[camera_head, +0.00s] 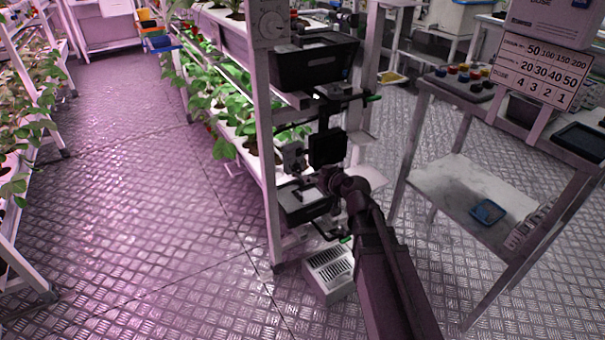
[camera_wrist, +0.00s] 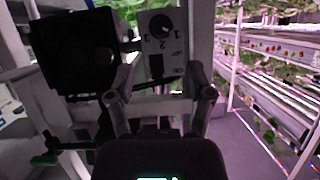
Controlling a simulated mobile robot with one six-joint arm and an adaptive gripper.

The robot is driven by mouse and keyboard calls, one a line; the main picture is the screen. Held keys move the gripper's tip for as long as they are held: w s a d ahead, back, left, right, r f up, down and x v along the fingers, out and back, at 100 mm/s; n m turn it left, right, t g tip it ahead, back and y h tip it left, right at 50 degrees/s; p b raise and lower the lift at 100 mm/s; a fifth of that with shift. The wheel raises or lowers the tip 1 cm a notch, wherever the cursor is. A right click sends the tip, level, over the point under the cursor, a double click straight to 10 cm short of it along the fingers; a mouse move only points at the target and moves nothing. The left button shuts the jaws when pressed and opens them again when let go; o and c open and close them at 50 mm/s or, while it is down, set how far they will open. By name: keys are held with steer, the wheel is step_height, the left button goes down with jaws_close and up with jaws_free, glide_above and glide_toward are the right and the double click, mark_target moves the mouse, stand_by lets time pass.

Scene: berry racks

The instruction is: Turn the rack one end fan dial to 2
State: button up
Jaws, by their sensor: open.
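A pale panel (camera_wrist: 178,55) with a round dark fan dial (camera_wrist: 162,24) and printed numbers shows at the top centre of the wrist view. I cannot tell which number the knob points to. My gripper (camera_wrist: 163,72) is open, with its fingers apart and nothing between them, below the panel in that view and apart from the dial. In the head view my arm reaches the rack end post (camera_head: 262,130), with the gripper largely hidden by the wrist beside a small panel (camera_head: 292,157). A larger panel with a round dial (camera_head: 272,25) is higher on the post.
A white vented box (camera_head: 330,270) stands on the floor below. A table (camera_head: 470,190) with a dose sign (camera_head: 543,72) stands right. The left aisle floor is clear.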

mark_target(300, 170)
steer(key=b+x, duration=0.2)
steer(key=x, duration=0.6)
steer(key=shift+w+a+f+b, duration=0.15)
steer(key=shift+w+b, duration=0.15)
steer(key=shift+b, duration=0.1)
